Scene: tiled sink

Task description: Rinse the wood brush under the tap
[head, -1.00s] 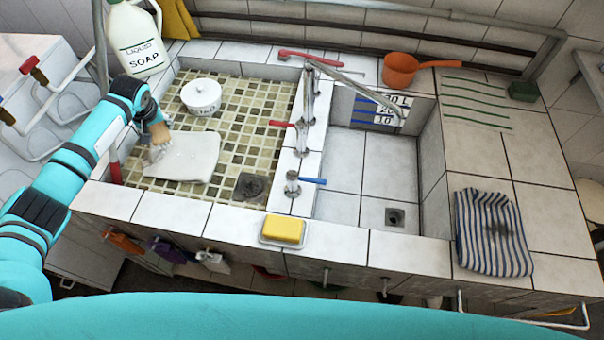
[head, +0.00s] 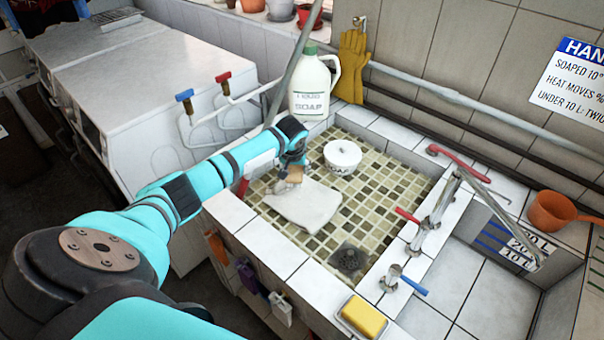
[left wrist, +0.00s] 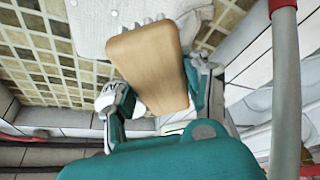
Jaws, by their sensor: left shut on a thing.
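My left gripper (head: 291,172) is inside the left, mosaic-tiled basin (head: 395,185) at its left side. It is shut on the wood brush (left wrist: 148,62), whose plain wooden back fills the middle of the left wrist view. My right gripper is not in view.
A drain (head: 348,259) is at the near right. A soap jug (head: 310,85) stands on the back left corner. Yellow soap (head: 364,316) sits on the front rim. An orange dipper (head: 552,211) is far right.

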